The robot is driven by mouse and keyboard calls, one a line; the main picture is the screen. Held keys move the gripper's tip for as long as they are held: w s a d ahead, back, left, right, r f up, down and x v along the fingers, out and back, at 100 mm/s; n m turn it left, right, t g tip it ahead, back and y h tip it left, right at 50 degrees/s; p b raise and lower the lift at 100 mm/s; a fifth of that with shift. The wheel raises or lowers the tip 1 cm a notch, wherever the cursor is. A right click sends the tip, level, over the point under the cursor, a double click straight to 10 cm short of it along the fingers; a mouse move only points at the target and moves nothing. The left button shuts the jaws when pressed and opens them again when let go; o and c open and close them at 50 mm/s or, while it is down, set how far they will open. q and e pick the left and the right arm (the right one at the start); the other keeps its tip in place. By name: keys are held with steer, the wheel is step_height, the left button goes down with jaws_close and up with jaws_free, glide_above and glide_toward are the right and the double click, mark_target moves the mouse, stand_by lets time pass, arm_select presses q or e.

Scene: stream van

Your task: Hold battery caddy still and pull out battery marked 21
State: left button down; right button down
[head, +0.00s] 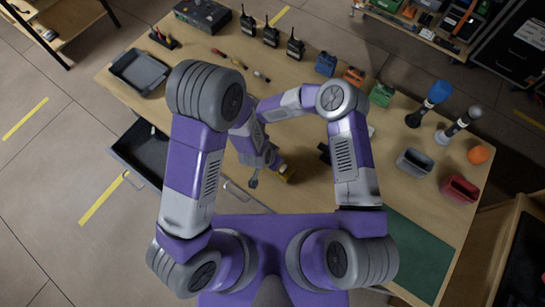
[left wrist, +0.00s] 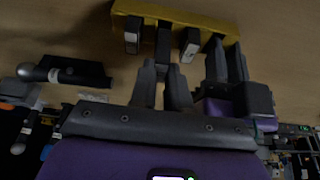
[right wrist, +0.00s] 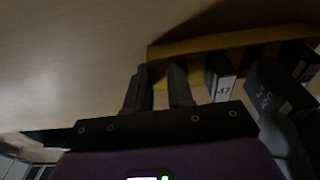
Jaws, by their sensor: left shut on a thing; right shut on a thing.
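The yellow battery caddy (head: 289,174) is on the table, partly hidden by my left arm. It spans the top of the left wrist view (left wrist: 185,12), with several dark batteries in it. My left gripper (left wrist: 163,66) is shut on a dark battery (left wrist: 163,40), whose label faces away there. In the right wrist view a battery (right wrist: 272,92) beside my left gripper has a pale mark that I cannot read surely. A battery marked 47 (right wrist: 222,88) stands next to it. My right gripper (right wrist: 158,70) is shut on the end of the caddy.
A grey tray (head: 138,72) and several radios (head: 270,36) are at the back. Blue, orange and green packs (head: 354,76) stand at the back right. Grey and red bins (head: 459,189) and an orange ball (head: 479,155) are at the right. A green mat (head: 420,250) lies front right.

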steer(key=shift+s+d+f, duration=0.1)
steer(key=shift+f, duration=0.05)
arm_select(q)
steer(key=shift+r, duration=1.5)
arm_select(e)
steer(key=c, duration=0.9)
jaws_free()
step_height(320, 180, up, 12)
steer(key=w, duration=0.1)
steer(key=shift+w+d, duration=0.2)
steer(key=shift+d, duration=0.15)
